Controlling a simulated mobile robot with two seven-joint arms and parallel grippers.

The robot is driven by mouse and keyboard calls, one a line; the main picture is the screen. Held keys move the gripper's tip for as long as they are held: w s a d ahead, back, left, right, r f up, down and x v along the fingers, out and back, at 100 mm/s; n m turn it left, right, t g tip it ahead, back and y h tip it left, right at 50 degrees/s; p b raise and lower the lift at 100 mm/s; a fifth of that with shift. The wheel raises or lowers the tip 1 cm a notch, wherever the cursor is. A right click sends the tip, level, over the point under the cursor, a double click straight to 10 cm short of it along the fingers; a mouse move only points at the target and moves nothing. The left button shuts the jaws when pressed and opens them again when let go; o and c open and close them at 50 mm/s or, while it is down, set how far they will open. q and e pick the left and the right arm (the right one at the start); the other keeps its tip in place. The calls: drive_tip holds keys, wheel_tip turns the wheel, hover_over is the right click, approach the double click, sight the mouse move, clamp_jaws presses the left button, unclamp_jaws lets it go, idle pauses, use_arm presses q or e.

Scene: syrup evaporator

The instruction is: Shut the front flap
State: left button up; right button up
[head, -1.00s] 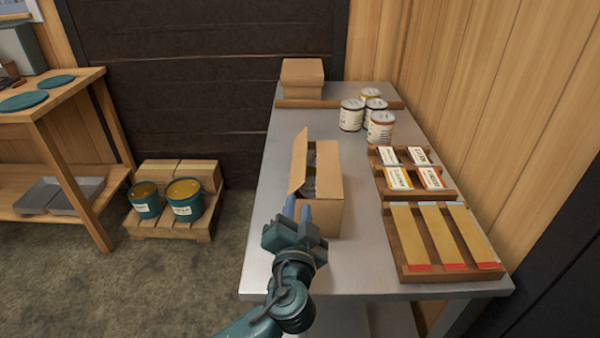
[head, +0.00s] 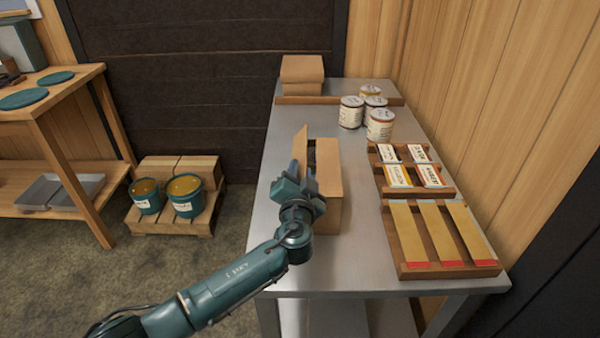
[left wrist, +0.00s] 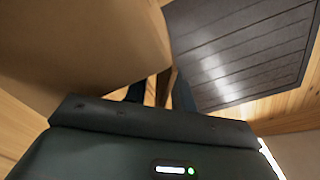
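An open cardboard box (head: 331,180) stands on the metal table. A tall flap (head: 301,146) stands upright along its left side in the head view. Dark contents show through the gap beside it. I cannot tell which flap counts as the front one. My left gripper (head: 303,170) is over the near left part of the box, at the upright flap, and covers the near end. In the left wrist view its fingers (left wrist: 159,93) are apart, with a narrow brown strip between them. Cardboard fills the upper left there. Contact is unclear. My right gripper is not in view.
Several cans (head: 380,125) stand behind the box at the right. A rack of small labelled packets (head: 405,175) and a wooden tray with yellow strips (head: 403,240) lie to the right. Stacked cardboard boxes (head: 302,70) stand at the back.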

use_arm(q)
clamp_jaws()
drive_tip(key=shift+f, duration=0.1)
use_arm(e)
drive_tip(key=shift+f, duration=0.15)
use_arm(q)
drive_tip(key=shift+d+f+m+b, duration=0.1)
drive_tip(key=shift+f+m+b, duration=0.1)
drive_tip(key=shift+m+b, duration=0.2)
drive_tip(key=shift+d+f+m, duration=0.1)
drive_tip(key=shift+m, duration=0.2)
drive_tip(key=shift+d+m+b, duration=0.15)
drive_tip(key=shift+m+b, duration=0.25)
drive_tip(key=shift+m, duration=0.2)
unclamp_jaws()
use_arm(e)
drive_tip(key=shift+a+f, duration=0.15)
